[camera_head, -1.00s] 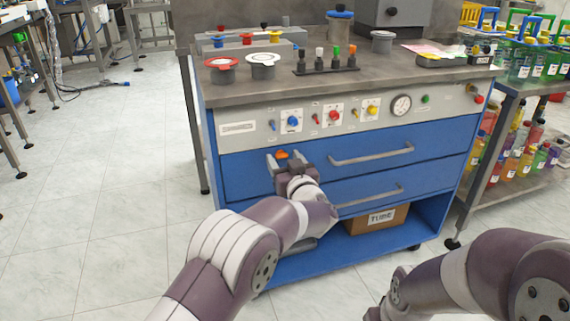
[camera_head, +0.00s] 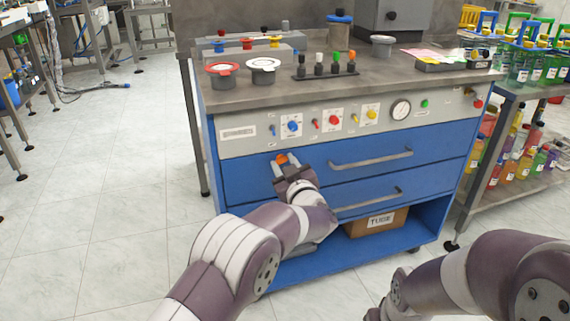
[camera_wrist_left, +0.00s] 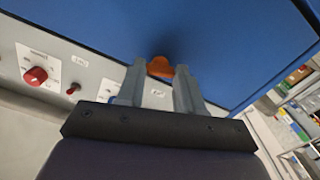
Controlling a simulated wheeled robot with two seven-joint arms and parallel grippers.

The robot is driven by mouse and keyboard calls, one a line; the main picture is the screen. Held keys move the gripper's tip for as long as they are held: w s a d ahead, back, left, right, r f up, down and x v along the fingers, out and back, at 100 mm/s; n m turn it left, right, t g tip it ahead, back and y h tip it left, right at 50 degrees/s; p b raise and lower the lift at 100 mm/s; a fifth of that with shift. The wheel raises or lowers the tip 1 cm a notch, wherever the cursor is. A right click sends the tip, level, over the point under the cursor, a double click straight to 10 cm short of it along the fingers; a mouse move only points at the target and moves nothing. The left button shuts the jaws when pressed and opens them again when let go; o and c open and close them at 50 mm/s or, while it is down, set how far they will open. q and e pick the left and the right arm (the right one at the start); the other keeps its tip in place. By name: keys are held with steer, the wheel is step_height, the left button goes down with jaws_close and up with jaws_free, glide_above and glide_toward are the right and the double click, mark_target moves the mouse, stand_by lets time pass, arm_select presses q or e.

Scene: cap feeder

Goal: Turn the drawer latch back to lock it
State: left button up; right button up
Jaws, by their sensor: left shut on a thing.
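The orange drawer latch (camera_head: 281,159) sits at the upper left of the blue top drawer (camera_head: 372,137) in the head view. In the left wrist view the latch (camera_wrist_left: 160,67) shows between the tips of my two fingers. My left gripper (camera_head: 286,164) is shut on the latch, and its fingers hide part of it. The drawer front looks flush with the cabinet. My right gripper is out of view; only my right arm shows at the lower right.
Grey bar handles (camera_head: 370,158) cross the drawers right of the latch. A control panel with knobs and a gauge (camera_head: 401,110) runs above. Lidded cups (camera_head: 263,70) stand on the bench top. A cardboard box (camera_head: 377,221) sits on the lower shelf.

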arm_select(q)
steer(key=shift+f+n+b, duration=0.1)
steer(key=shift+n+b, duration=2.2)
steer(key=shift+n, duration=4.8)
steer(key=o, duration=1)
steer(key=shift+o, duration=0.2)
